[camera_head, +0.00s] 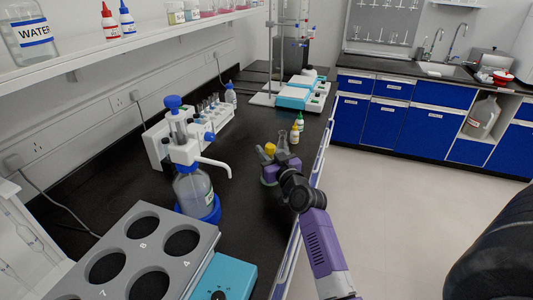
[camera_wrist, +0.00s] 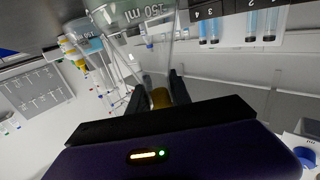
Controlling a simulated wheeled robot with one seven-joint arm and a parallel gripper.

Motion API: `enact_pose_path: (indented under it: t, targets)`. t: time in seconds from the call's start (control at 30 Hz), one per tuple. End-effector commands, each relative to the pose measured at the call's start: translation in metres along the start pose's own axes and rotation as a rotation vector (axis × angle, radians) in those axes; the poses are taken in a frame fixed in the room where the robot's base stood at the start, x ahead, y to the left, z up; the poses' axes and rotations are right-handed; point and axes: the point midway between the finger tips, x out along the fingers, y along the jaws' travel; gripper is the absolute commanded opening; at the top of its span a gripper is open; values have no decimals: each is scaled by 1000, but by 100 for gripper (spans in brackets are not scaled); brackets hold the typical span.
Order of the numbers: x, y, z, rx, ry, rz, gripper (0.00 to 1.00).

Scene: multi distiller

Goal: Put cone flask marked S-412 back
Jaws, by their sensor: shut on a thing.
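My gripper (camera_head: 270,161) is low over the near bench, at its front edge side. It is shut on a clear glass flask (camera_wrist: 135,14) with a "150 ml" scale. In the wrist view its yellow-brown stopper (camera_wrist: 160,97) is between the two dark fingers. In the head view a yellow cap (camera_head: 270,148) shows at the gripper, which hides most of the flask. I cannot read any S-412 mark. A clear cone flask (camera_head: 282,143) stands just behind the gripper, and I cannot tell its mark.
Small dropper bottles (camera_head: 296,130) stand behind the gripper. A white test tube rack (camera_head: 215,122) and a blue-topped dispenser bottle (camera_head: 190,185) stand to the left. A grey rack with numbered holes (camera_head: 125,255) is at near left. Bare black bench (camera_head: 240,205) lies between.

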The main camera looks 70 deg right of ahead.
Motion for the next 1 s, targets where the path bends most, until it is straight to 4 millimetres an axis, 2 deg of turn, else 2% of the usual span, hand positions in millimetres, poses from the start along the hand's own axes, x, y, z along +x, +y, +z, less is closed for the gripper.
enact_pose_path:
  t: [0.43,0.47,0.57,1.0]
  targets:
    - [0,0,6,0,2,1,0]
    - [0,0,5,0,1,1,28]
    - [0,0,5,0,1,1,46]
    - [-2,0,1,-1,0,1,46]
